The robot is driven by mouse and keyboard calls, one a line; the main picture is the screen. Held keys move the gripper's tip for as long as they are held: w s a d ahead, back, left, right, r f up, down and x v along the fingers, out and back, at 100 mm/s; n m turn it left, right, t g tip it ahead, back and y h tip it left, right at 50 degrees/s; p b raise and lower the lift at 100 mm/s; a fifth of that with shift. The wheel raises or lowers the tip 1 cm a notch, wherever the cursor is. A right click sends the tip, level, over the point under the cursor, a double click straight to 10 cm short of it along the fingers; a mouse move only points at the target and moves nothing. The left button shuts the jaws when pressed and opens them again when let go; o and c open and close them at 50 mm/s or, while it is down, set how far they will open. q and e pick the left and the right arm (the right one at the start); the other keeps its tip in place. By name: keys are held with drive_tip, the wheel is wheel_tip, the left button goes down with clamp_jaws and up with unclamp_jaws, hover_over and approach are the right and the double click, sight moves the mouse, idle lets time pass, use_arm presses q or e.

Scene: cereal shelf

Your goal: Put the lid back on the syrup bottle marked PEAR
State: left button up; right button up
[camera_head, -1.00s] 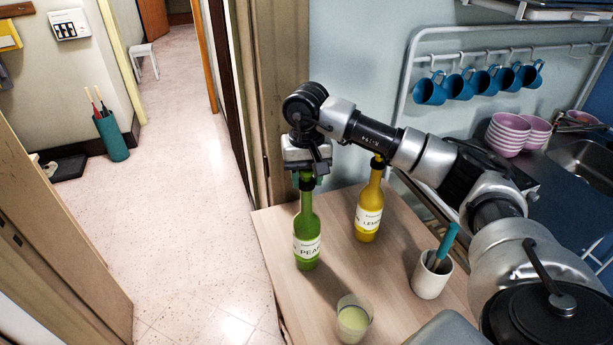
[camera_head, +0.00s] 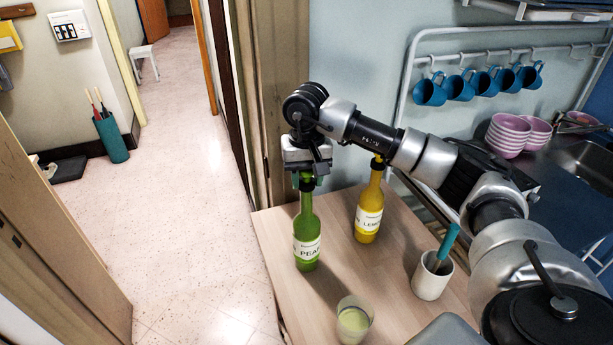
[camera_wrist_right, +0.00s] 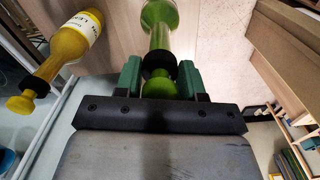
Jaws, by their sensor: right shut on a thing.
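The green syrup bottle marked PEAR (camera_head: 306,248) stands upright at the left of the wooden table. My right gripper (camera_head: 306,178) is directly above its neck, pointing down. In the right wrist view, my right gripper (camera_wrist_right: 160,80) has its green fingers on both sides of a green lid (camera_wrist_right: 158,88) and is shut on it. The lid is in line with the bottle's neck, right at the black collar (camera_wrist_right: 159,64). I cannot tell whether it is fully seated. My left gripper is not in view.
A yellow bottle marked LEMON (camera_head: 368,215) with its lid on stands right of the green one. A white cup with a teal-handled tool (camera_head: 432,280) and a glass of pale liquid (camera_head: 353,320) are nearer on the table (camera_head: 300,292). Blue mugs (camera_head: 430,92) hang behind.

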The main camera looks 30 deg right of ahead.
drive_tip(key=shift+f+b, duration=0.2)
drive_tip(key=shift+b, duration=0.25)
idle(0.8)
idle(0.3)
drive_tip(key=o, duration=1.4)
drive_tip(key=shift+o, duration=0.2)
drive_tip(key=shift+r, duration=0.1)
drive_tip(key=shift+r+p, duration=2.05)
drive_tip(key=shift+r, duration=1.4)
clamp_jaws()
